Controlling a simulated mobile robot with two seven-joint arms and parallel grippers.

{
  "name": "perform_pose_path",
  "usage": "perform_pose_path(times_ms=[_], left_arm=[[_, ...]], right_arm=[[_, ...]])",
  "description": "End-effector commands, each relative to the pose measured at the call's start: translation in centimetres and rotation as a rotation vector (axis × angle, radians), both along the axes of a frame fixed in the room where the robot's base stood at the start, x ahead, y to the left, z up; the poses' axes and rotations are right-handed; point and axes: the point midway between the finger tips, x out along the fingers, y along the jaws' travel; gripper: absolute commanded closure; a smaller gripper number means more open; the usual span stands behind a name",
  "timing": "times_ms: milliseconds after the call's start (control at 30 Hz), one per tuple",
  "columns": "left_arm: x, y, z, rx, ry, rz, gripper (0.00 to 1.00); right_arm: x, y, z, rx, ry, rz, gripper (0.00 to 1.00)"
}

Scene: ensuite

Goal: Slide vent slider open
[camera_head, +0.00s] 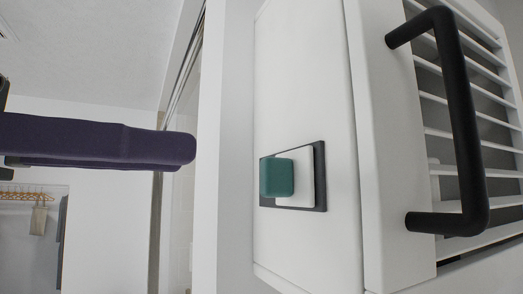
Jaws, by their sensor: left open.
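The vent slider is a teal knob (277,178) on a white plate set in a dark rectangular frame (320,176), on the white panel right of the picture's middle. The knob sits at the left end of the frame, and the plate shows to its right. My left gripper (186,153) comes in from the left with dark purple fingers. One finger largely covers the other, so the gap is hard to see. The gripper is open and empty. Its tips are left of the knob and a little higher in the picture, apart from it. My right gripper is not in view.
A black bar handle (463,120) stands out from the white louvred door (480,65) at the right. A white panel edge (222,150) runs upright between the fingertips and the slider. Orange hangers (28,196) hang far back at the left.

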Motion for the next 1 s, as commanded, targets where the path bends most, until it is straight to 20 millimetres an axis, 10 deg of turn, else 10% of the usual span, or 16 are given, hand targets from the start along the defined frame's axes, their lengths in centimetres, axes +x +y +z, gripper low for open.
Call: perform_pose_path(times_ms=[300, 733, 1000], left_arm=[[2.8, -4.9, 0.5, -0.005, 0.007, 0.000, 0.53], [3.4, -5.9, -0.1, 0.002, 0.003, 0.001, 0.53], [3.4, -5.9, -0.1, 0.001, 0.004, 0.001, 0.83]], right_arm=[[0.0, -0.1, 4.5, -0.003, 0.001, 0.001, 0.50], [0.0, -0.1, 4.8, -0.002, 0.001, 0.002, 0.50], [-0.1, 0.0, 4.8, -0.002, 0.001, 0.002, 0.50]])
